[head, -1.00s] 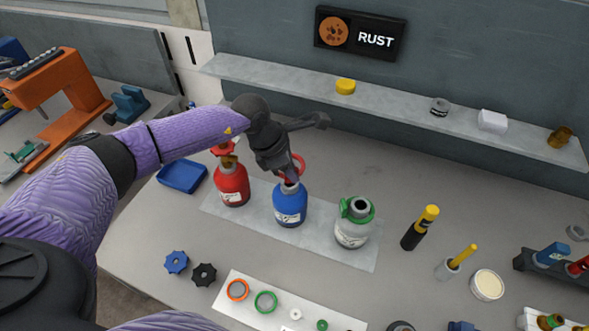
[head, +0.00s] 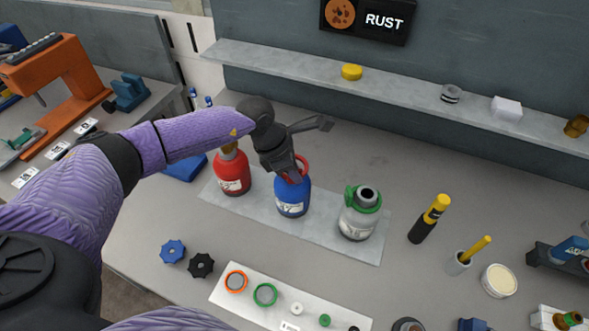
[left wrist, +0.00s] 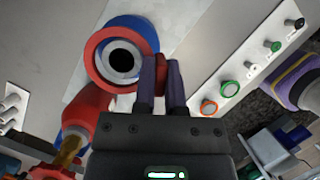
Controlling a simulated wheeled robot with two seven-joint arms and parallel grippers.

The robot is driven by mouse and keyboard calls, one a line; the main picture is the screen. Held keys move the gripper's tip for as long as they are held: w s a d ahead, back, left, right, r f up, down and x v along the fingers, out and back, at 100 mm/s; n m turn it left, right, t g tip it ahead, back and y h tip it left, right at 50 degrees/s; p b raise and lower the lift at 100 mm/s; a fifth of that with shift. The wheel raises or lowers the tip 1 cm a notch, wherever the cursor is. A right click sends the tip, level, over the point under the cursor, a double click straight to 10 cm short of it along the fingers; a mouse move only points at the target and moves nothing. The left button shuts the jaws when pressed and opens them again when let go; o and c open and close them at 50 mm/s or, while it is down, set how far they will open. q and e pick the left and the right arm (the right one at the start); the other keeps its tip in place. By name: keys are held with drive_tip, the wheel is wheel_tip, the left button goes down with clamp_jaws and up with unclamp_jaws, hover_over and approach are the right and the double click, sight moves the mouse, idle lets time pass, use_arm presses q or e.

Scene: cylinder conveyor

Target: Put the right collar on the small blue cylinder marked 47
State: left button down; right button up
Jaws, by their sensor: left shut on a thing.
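The small blue cylinder (head: 292,197) stands upright on a pale mat between the red and the white cylinder; its label is too small to read surely. My left gripper (head: 292,177) is above its top, shut on a red collar (head: 304,164). In the left wrist view the two fingers (left wrist: 161,84) pinch the right side of the collar (left wrist: 96,75). The cylinder's grey neck and dark opening (left wrist: 121,60) show inside the ring. I cannot tell whether the collar rests on the shoulder or sits a little above it. My right gripper is not in view.
The red cylinder (head: 232,176) stands close left, and the white one with a green collar (head: 358,222) stands right. A white strip (head: 256,313) with rings and small parts lies in front. Blue (head: 173,251) and black (head: 201,265) knobs lie front left. A shelf (head: 400,85) runs behind.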

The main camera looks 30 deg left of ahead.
use_arm(q)
drive_tip(key=shift+f+b, duration=0.55)
drive_tip(key=shift+f, duration=0.15)
drive_tip(key=shift+f+b, duration=0.65)
drive_tip(key=shift+f, duration=0.1)
drive_tip(key=c, duration=0.6)
unclamp_jaws()
drive_tip(key=shift+r, duration=0.1)
wheel_tip(320, 180, up, 6)
drive_tip(key=p, duration=0.5)
drive_tip(key=shift+r, duration=0.1)
